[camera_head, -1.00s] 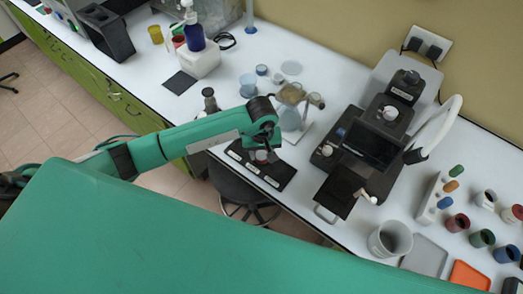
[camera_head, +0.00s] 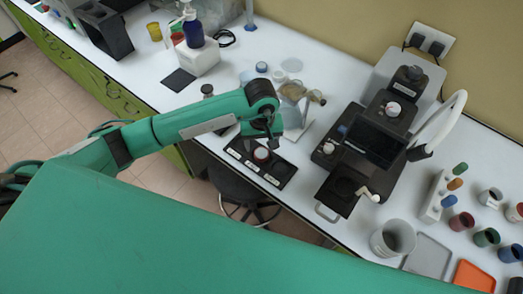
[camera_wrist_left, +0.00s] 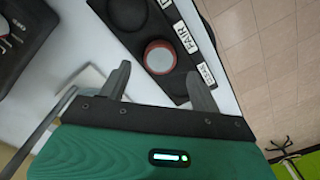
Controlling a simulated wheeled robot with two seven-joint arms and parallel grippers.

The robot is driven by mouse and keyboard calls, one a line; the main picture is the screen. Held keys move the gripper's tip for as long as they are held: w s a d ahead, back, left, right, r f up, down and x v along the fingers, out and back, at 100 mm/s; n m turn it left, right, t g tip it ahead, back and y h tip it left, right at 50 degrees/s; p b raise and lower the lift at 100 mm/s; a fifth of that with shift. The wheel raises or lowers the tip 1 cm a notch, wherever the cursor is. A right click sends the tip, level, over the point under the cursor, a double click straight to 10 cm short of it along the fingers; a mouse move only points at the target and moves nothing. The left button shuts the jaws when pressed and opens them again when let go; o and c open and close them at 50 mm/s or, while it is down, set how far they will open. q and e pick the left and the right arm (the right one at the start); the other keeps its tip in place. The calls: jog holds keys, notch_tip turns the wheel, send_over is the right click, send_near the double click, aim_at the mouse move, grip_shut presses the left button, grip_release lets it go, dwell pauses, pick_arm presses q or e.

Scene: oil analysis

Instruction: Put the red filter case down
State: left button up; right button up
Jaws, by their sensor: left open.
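The red filter case (camera_head: 261,154) rests in the middle recess of a black labelled tray on the bench. It also shows in the left wrist view (camera_wrist_left: 159,58) as a red ring with a pale top, set in the tray (camera_wrist_left: 127,12). My left gripper (camera_wrist_left: 160,85) is open, its two fingers apart and just short of the case, with nothing between them. In the head view my left gripper (camera_head: 262,136) is above the tray, partly hidden by its own wrist. My right gripper is not in view.
A black instrument (camera_head: 375,145) stands to the right of the tray. A grey bin (camera_head: 393,238) and several coloured jars are farther right. The bench's front edge is near the tray.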

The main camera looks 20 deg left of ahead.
aim_at(262, 153)
pick_arm(q)
notch_tip(262, 153, up, 8)
jog(key=b, duration=0.2)
jog(key=shift+f, duration=0.2)
dwell(0.3)
